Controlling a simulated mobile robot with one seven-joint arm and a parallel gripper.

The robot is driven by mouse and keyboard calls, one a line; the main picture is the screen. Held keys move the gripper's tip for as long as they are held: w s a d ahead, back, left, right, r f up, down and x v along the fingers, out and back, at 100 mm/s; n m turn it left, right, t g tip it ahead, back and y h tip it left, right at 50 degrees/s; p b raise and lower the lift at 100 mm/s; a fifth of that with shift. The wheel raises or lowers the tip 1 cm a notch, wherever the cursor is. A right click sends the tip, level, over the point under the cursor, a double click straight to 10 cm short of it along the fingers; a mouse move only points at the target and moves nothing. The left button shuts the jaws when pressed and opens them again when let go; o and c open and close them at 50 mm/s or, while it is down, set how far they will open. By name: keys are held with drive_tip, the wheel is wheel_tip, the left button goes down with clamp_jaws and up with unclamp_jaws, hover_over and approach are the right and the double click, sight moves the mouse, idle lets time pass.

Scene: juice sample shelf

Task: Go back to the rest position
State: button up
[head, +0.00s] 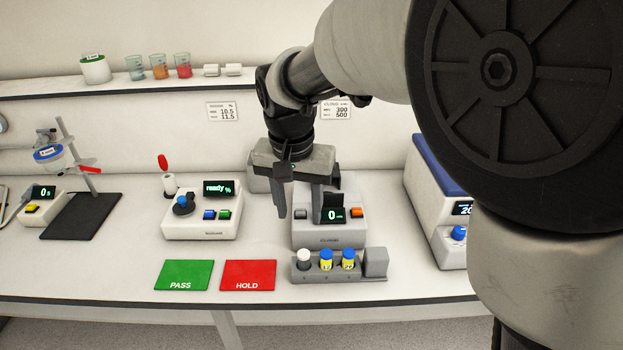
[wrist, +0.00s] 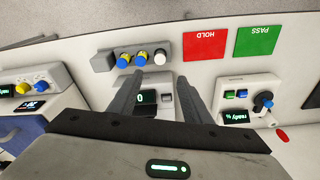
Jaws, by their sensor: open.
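My gripper (head: 299,204) is open and empty, with its two fingers apart and pointing down. In the head view it hangs over the grey cloud meter (head: 330,236), whose display reads 0. In the wrist view the two fingers (wrist: 164,90) show the same meter (wrist: 148,98) between and below them. My fingers hide part of the meter, and I cannot tell the exact height above it.
In front of the meter stands a grey rack (head: 340,277) with a white-capped vial and two blue-and-yellow vials. Green PASS (head: 184,270) and red HOLD (head: 247,271) mats lie left. A "ready %" device (head: 203,222) stands behind them. A blue-topped machine (head: 440,175) stands right.

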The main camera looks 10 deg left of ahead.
drive_tip(key=s+d+r+t+y+p, duration=0.1)
drive_tip(key=s+d+r, duration=0.1)
drive_tip(key=d+r, duration=0.4)
drive_tip(key=s+d+r+p, duration=0.15)
drive_tip(key=d+r, duration=0.25)
drive_tip(key=d, duration=0.5)
drive_tip(key=s+d+r+t+h+p, duration=0.1)
drive_tip(key=s+d+t, duration=0.1)
drive_tip(key=s+d, duration=0.9)
drive_tip(key=shift+s+d+r+t+p, duration=0.2)
drive_tip(key=shift+d+t+p, duration=0.2)
drive_tip(key=shift+d, duration=0.25)
